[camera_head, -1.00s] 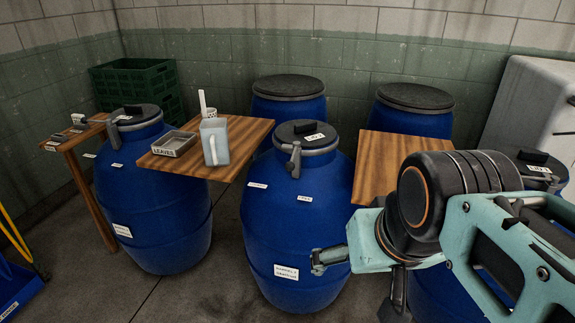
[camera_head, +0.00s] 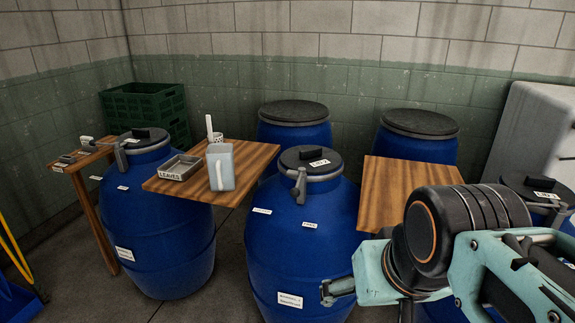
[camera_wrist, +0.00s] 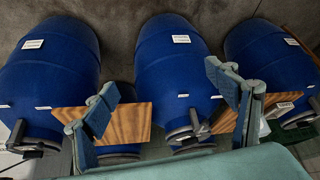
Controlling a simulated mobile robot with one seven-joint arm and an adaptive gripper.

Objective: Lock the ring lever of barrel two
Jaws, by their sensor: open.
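The middle blue front barrel (camera_head: 300,240) has a white label that seems to read barrel 2, and a dark lid marked with a tag (camera_head: 319,162). Its grey ring lever (camera_head: 299,186) sticks out from the ring at the front left and points down. In the wrist view the middle barrel (camera_wrist: 176,70) appears inverted, with its lever (camera_wrist: 184,134) between the fingers in the picture. My gripper (camera_head: 336,291) is low in front of the barrel's right side, below lid height, and appears apart from it. In the wrist view my gripper (camera_wrist: 165,108) has its fingers spread with nothing held.
Wooden boards (camera_head: 405,190) flank the middle barrel. Other barrels (camera_head: 158,225) stand left, right and behind. A green crate (camera_head: 145,108) stands at the back left.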

